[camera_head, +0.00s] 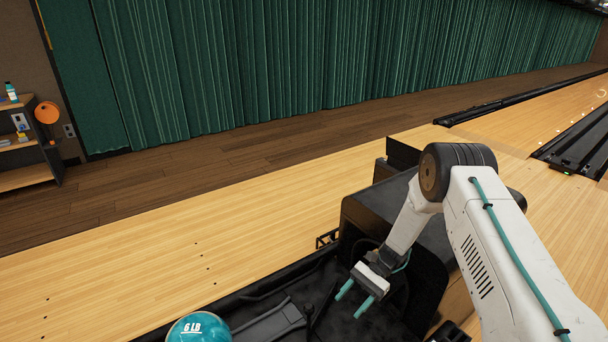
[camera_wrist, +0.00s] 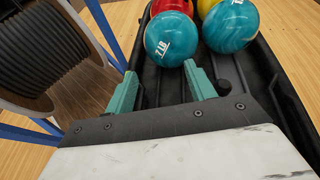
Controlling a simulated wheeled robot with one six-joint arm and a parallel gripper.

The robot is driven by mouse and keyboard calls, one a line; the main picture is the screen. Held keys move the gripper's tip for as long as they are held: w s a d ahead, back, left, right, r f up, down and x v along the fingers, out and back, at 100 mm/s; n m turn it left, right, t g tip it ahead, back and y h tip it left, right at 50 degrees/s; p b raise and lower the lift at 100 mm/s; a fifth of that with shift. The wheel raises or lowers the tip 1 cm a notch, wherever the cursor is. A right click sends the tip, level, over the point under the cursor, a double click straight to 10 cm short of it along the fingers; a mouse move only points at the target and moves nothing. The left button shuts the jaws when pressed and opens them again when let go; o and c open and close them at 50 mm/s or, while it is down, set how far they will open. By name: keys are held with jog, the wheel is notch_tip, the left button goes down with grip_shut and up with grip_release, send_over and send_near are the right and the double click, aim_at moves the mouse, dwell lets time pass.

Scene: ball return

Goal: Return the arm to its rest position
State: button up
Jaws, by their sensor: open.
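My arm reaches in from the right in the head view, bent at a dark elbow joint and pointing down over the black ball return. My gripper (camera_head: 357,296) has teal fingers that stand apart with nothing between them. In the wrist view, my gripper (camera_wrist: 160,86) is open, and a teal ball marked 7 LB (camera_wrist: 171,40) lies just beyond its fingertips. I cannot tell whether the fingers touch it. A second teal ball (camera_wrist: 231,26) lies to its right.
The ball return's black hood (camera_head: 400,245) stands close behind my gripper. In the wrist view, the black tray (camera_wrist: 262,75) also holds a red ball (camera_wrist: 172,7) and a partly hidden yellow one. A shelf (camera_head: 27,140) stands far left. The wooden floor (camera_head: 180,235) left of the return is clear.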

jog(key=s+d+r+n+t+h, duration=0.1)
jog(key=s+d+r+n+h, duration=0.15)
jog(key=r, duration=0.65)
jog(key=s+d+r+n+t+h, duration=0.15)
jog(key=s+r, duration=0.25)
jog(key=r, duration=0.5)
jog(key=s+d+r+n+h, duration=0.2)
jog(key=s+d+r+h, duration=0.15)
jog(key=r, duration=0.55)
jog(key=s+d+r+n+t+h, duration=0.1)
jog(key=s+d+r+t, duration=0.1)
jog(key=s+r+t, duration=0.2)
jog(key=s+d+r+n+t+h, duration=0.1)
jog(key=s+d+r+t+h, duration=0.1)
jog(key=s+r, duration=0.9)
jog(key=s+d+t, duration=0.1)
jog(key=s+t, duration=0.1)
jog(key=s, duration=0.2)
jog(key=shift+s+d+r+n, duration=0.15)
jog(key=shift+s+r+n, duration=0.05)
jog(key=shift+s+n, duration=0.15)
